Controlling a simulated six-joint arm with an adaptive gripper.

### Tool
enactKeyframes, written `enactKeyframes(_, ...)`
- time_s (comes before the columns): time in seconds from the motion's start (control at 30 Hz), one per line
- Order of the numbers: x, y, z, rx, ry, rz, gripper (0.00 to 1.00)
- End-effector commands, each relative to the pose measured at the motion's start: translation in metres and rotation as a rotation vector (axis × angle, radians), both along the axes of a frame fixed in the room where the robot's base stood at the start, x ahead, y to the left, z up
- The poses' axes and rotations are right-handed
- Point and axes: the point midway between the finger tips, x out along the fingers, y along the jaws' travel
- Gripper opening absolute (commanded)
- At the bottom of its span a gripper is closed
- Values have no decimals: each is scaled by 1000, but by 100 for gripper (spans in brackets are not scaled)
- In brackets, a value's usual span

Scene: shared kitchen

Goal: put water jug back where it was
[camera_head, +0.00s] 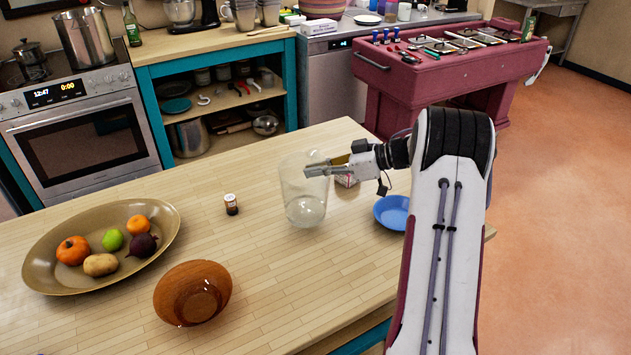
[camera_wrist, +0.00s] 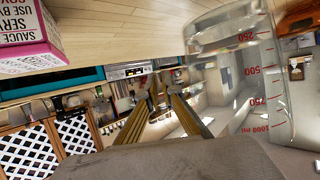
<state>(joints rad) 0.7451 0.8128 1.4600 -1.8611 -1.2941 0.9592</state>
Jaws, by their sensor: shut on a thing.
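The water jug (camera_head: 304,197) is clear and see-through, and stands upright at the middle of the wooden counter. In the wrist view the jug (camera_wrist: 262,85) fills the right side, with red volume marks. My gripper (camera_head: 318,170) reaches in from the right at the jug's upper right side and is shut on it. In the wrist view its fingers (camera_wrist: 160,98) show left of the jug; their exact contact is hard to see. I cannot tell whether the jug's base touches the counter or whether it holds water.
A pink-and-white sauce box (camera_wrist: 27,35) lies close by, partly hidden behind my gripper. A blue bowl (camera_head: 392,212) is to the right, a small dark jar (camera_head: 231,204) to the left. An orange-brown bowl (camera_head: 192,292) and a fruit platter (camera_head: 45,272) occupy the left. The front middle counter is clear.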

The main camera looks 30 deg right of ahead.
Motion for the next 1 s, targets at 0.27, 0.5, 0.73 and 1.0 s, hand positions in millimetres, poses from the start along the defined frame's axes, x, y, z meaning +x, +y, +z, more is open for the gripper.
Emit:
enactKeyframes(0.27, 0, 0, -5, 2, 1, -1, 0)
enactKeyframes(0.5, 0, 0, -28, 2, 2, -1, 0)
enactKeyframes(0.73, 0, 0, -37, 0, -1, -1, 0)
enactKeyframes(1.0, 0, 0, -37, 0, -1, -1, 0)
